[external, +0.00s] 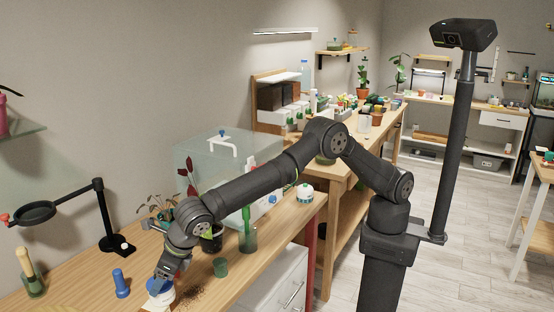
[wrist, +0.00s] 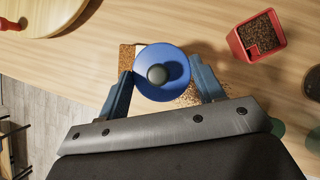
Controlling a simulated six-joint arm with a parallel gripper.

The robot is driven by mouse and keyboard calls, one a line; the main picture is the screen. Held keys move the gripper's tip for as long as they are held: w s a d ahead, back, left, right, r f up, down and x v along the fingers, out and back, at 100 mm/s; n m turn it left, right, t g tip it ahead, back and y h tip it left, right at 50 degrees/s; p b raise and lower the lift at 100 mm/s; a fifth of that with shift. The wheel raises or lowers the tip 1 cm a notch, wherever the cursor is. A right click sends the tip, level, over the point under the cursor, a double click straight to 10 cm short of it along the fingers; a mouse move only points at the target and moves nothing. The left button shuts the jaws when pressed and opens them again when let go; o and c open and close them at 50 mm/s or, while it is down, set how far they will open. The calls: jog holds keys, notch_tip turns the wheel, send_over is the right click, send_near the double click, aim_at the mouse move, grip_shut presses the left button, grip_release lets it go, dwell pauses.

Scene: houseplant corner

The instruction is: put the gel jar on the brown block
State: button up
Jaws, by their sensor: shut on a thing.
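The gel jar, with a round blue lid and a dark knob, sits between my fingers in the wrist view (wrist: 176,88). In the external view the jar (external: 158,288) shows small and partly covered at the front edge of the picture. My gripper (wrist: 160,85) is shut on the jar from both sides; in the external view my gripper (external: 164,274) points down over the bench. A brown speckled piece, apparently the brown block (wrist: 127,57), shows at the left of the lid and is mostly hidden by it. I cannot tell whether the jar touches it.
Loose brown grains (external: 190,298) lie right of the jar. A red pot of soil (wrist: 242,45) stands at upper right in the wrist view. A blue bottle-shaped thing (external: 121,284) stands left, and a green cup (external: 220,267) right. A magnifier stand (external: 108,220) rises behind.

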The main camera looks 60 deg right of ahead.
jog(key=shift+f, duration=0.1)
jog(key=o, duration=1.6)
jog(key=v, duration=1.2)
